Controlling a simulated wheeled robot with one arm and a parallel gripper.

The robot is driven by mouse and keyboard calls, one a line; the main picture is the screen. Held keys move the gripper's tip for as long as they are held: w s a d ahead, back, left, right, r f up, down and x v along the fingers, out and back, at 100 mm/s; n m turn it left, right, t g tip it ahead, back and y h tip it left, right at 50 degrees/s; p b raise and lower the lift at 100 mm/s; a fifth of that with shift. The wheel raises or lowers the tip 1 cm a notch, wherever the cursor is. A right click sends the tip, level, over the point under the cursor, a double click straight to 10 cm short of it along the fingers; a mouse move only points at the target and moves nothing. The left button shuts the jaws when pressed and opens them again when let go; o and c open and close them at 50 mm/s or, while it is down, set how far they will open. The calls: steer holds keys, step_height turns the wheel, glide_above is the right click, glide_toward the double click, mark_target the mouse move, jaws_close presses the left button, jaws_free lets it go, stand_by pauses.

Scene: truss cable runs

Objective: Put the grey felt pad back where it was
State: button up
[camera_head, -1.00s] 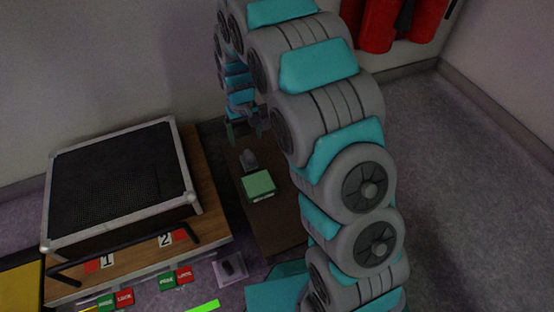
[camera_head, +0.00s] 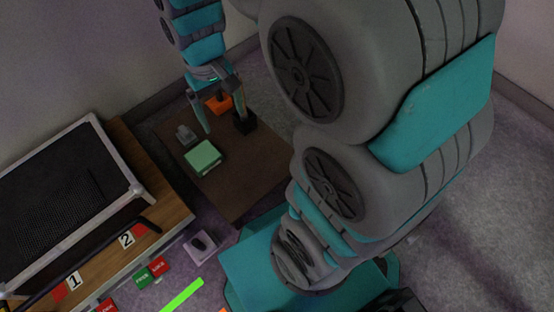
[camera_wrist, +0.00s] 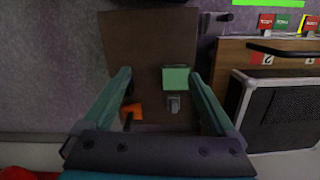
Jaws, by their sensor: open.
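A small grey piece (camera_head: 186,136) with an upright part sits on the brown board beside the green block. It also shows in the wrist view (camera_wrist: 173,104), touching or very close to the green block's edge. I cannot tell whether it is the grey felt pad; no flat grey pad is clear. My gripper (camera_head: 220,115) is over the board's far part with its fingers spread. In the wrist view my gripper (camera_wrist: 160,76) has nothing between its fingers at their height. The grey piece lies below, nearer the right finger.
The board (camera_head: 245,180) also holds a green block (camera_head: 203,157), an orange piece (camera_head: 218,104) and a black block (camera_head: 245,122). A black mesh-topped case (camera_head: 65,190) stands left on a wooden bench (camera_head: 175,203). A dark knob on a light plate (camera_head: 201,245) is nearby. The board's near part is bare.

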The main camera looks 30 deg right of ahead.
steer(key=s+d+r, duration=0.1)
steer(key=s, duration=0.8)
steer(key=s+d+r, duration=0.2)
steer(key=s, duration=0.7)
steer(key=shift+m+g, duration=0.4)
steer(key=shift+r, duration=0.1)
step_height(320, 180, up, 11)
steer(key=p, duration=1.1)
